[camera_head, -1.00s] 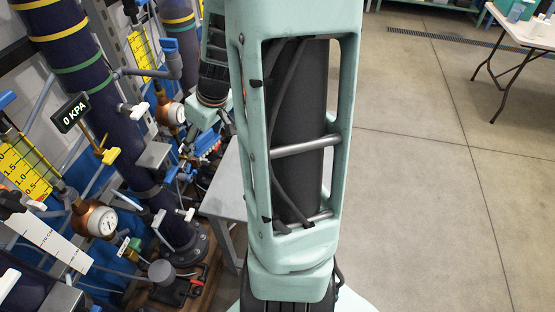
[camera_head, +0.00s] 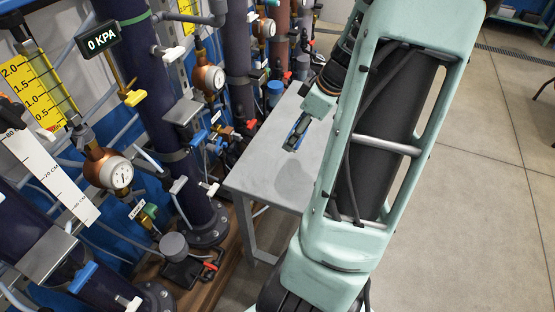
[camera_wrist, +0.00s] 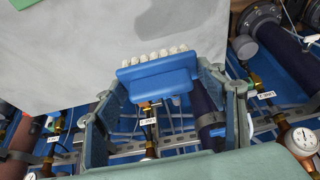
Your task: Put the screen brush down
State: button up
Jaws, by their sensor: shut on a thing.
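The screen brush (camera_wrist: 160,72) is a blue block with a row of pale bristles, seen in the wrist view. My gripper (camera_wrist: 166,88) is shut on it, one finger at each side. In the head view my gripper (camera_head: 296,138) hangs over the grey table (camera_head: 262,160), and a bit of blue shows between its fingers. In the wrist view the bristles point toward the grey table top (camera_wrist: 90,50), near its edge. I cannot tell the exact gap between the brush and the table.
Dark columns (camera_head: 150,110) with pipes, valves and gauges (camera_head: 117,173) stand close along the left of the table. A 0 KPA display (camera_head: 97,38) is among them. The table top around my gripper looks clear. Open concrete floor (camera_head: 490,200) lies to the right.

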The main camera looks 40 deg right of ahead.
jog(key=w+a+f, duration=0.1)
jog(key=a+f, duration=0.1)
jog(key=w+a+f+b, duration=0.1)
jog(key=a+f, duration=0.4)
jog(key=shift+w, duration=0.4)
jog(key=f, duration=0.1)
jog(key=f+b, duration=0.1)
jog(key=f, duration=0.1)
jog(key=shift+a+f, duration=0.3)
jog(key=shift+f, duration=0.05)
jog(key=shift+r, duration=0.1)
jog(key=o, duration=0.7)
jog(key=shift+f+b, duration=0.2)
jog(key=shift+b, duration=0.15)
jog(key=shift+c, duration=0.2)
jog(key=o, duration=0.4)
jog(key=shift+o, duration=0.2)
jog(key=shift+r, duration=0.1)
jog(key=shift+r, duration=0.1)
jog(key=p+v, duration=0.3)
jog(key=v, duration=0.9)
